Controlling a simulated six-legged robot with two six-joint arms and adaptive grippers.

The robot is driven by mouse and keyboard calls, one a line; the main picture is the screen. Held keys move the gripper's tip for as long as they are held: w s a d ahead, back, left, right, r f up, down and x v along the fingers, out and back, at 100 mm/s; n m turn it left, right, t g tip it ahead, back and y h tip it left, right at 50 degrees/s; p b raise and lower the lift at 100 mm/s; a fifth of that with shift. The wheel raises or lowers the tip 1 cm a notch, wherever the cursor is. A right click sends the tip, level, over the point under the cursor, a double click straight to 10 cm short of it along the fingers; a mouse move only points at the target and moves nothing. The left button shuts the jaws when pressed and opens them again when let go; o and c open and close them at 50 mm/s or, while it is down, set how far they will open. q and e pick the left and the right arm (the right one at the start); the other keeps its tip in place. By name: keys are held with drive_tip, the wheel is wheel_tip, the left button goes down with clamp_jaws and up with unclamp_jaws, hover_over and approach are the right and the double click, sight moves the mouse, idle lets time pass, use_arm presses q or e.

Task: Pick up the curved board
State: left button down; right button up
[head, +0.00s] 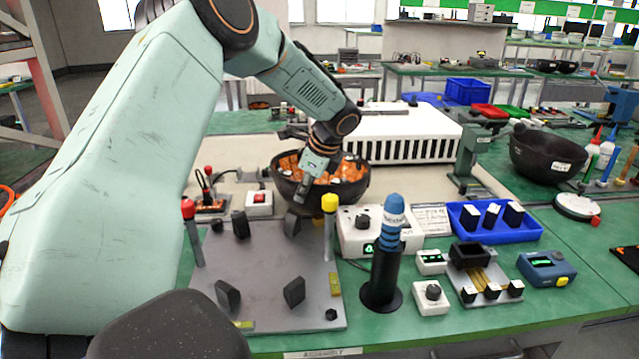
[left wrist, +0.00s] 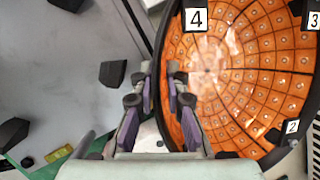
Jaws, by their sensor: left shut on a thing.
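The curved board (head: 345,180) is bowl-shaped, orange with a grid of lines inside and a dark rim and outside. In the head view it stands on the bench behind the grey plate. In the left wrist view the curved board (left wrist: 235,90) fills the right side, with white numbered tags 4, 3 and 2 in it. My left gripper (head: 297,207) is at its front-left edge. In the left wrist view the fingers (left wrist: 162,95) are on both sides of the dark rim, shut on it. The underside of the board is hidden. My right gripper is not seen.
The grey plate (head: 262,270) with black blocks and red- and yellow-topped posts lies in front. A blue-topped tool (head: 392,225) stands upright right of it. A white slotted box (head: 400,130) is behind the board. A dark bowl (head: 545,155) is at right.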

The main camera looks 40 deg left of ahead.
use_arm(q)
wheel_tip(320, 180, up, 9)
drive_tip(key=shift+r+p, duration=0.1)
drive_tip(key=shift+p, duration=1.1)
drive_tip(key=shift+w+r, duration=0.1)
drive_tip(key=shift+r, duration=0.3)
